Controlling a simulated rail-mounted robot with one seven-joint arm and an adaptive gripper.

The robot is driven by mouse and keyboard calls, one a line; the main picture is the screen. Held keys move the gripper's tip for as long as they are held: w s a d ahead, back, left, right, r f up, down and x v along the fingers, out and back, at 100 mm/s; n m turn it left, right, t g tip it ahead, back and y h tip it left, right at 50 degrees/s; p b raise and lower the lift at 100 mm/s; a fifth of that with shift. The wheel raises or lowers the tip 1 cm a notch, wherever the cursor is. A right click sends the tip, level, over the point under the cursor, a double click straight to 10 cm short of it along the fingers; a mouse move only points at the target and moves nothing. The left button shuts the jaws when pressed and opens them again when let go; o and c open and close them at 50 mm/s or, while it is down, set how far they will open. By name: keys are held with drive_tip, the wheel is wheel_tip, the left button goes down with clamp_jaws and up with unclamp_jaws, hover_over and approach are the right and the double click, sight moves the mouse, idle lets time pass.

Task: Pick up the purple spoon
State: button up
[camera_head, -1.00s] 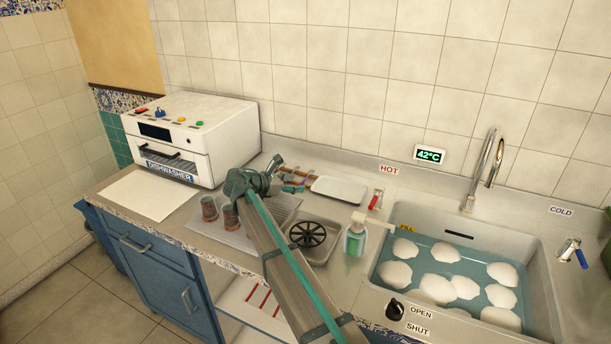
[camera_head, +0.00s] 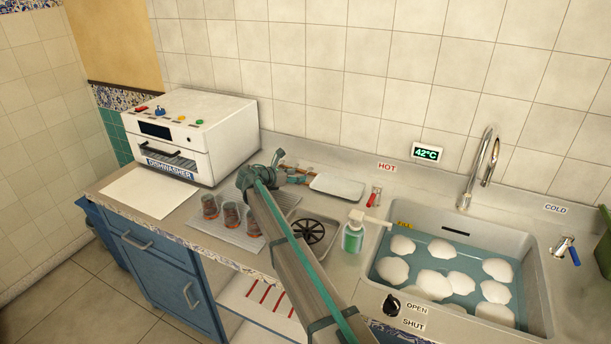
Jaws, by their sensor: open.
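A few small utensils (camera_head: 299,171) lie at the back of the counter, between the dishwasher and a white tray. They are partly covered by my arm, and I cannot pick out the purple spoon among them. My gripper (camera_head: 278,159) is at the end of the arm, over the counter by these utensils. It is open, small in this view and partly hidden by my wrist. Nothing shows between its fingers.
A white dishwasher (camera_head: 190,132) stands left. Several glasses (camera_head: 210,206) stand on a ribbed drainer.

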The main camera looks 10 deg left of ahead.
sight(306, 174)
drive_tip(key=p+x, duration=0.1)
drive_tip(key=x, duration=0.3)
drive_tip(key=shift+w+a, duration=0.1)
clamp_jaws()
